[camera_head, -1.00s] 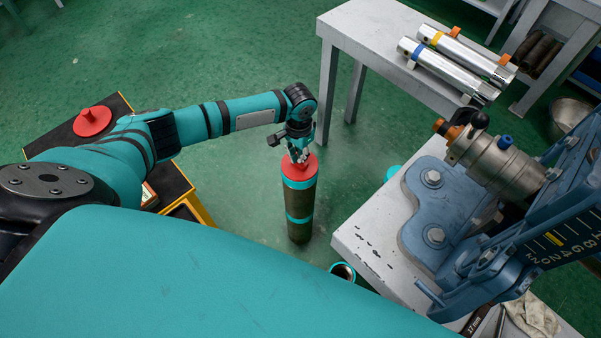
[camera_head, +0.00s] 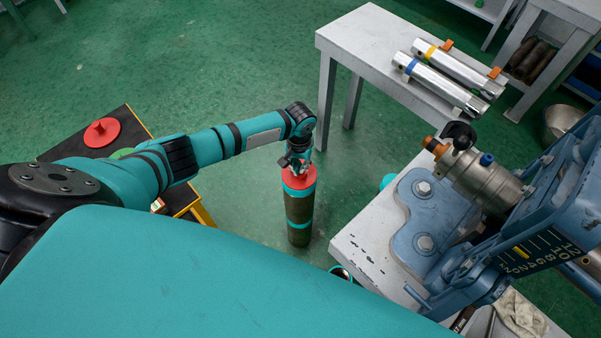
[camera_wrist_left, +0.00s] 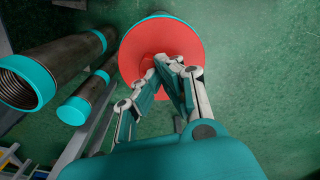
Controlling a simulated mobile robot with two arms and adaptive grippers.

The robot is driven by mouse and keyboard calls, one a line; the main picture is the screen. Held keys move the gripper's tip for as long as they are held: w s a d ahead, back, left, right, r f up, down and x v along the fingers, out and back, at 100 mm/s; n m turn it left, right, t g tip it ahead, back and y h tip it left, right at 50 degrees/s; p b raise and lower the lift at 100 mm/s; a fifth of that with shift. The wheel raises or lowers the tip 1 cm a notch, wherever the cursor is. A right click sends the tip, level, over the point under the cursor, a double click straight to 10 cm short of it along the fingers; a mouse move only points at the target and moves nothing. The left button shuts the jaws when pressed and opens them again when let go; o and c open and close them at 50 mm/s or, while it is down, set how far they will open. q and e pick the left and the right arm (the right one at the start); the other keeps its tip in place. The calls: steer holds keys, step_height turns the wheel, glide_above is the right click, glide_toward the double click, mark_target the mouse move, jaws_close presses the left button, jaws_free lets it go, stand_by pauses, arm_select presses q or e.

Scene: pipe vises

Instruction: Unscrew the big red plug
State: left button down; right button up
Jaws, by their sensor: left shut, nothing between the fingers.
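A big red plug (camera_head: 299,178) sits on the teal-banded top of a dark pipe (camera_head: 300,212) that stands upright on the floor. My left gripper (camera_head: 300,166) is right over the plug, pointing down at it. In the left wrist view the plug is a wide red disc (camera_wrist_left: 150,32), and my left gripper's fingertips (camera_wrist_left: 169,62) are together in front of its middle. The fingers are shut with nothing between them; whether they touch the plug is unclear. Part of the plug is hidden behind the fingers. My right gripper is not in view.
Another red plug (camera_head: 101,131) lies on a dark-topped cart at the left. A blue vise (camera_head: 427,206) is mounted on the grey bench at the right. Shiny cylinders (camera_head: 440,82) lie on a table behind. Teal-ended pipes (camera_wrist_left: 60,68) show in the left wrist view.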

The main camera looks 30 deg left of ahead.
arm_select(q)
steer(key=n+p, duration=0.2)
steer(key=n, duration=0.1)
steer(key=n+p, duration=0.2)
steer(key=n, duration=0.1)
steer(key=n+p, duration=0.2)
steer(key=shift+s+n, duration=0.35)
steer(key=shift+n, duration=0.05)
steer(key=shift+n+p, duration=0.3)
steer(key=shift+n, duration=0.5)
steer(key=shift+f+n+p, duration=0.1)
steer(key=shift+n+p, duration=0.2)
steer(key=shift+n, duration=0.4)
steer(key=shift+a+f+n, duration=0.2)
steer(key=shift+n, duration=0.5)
steer(key=n, duration=0.1)
steer(key=n+p, duration=0.1)
steer(key=shift+d+r+n, duration=0.15)
steer(key=shift+r+n, duration=0.1)
steer(key=shift+n, duration=0.15)
steer(key=n+p, duration=0.1)
steer(key=n, duration=0.3)
steer(key=shift+f, duration=0.1)
steer(key=n, duration=0.2)
steer(key=shift+f+n, duration=0.1)
steer(key=shift+n, duration=0.2)
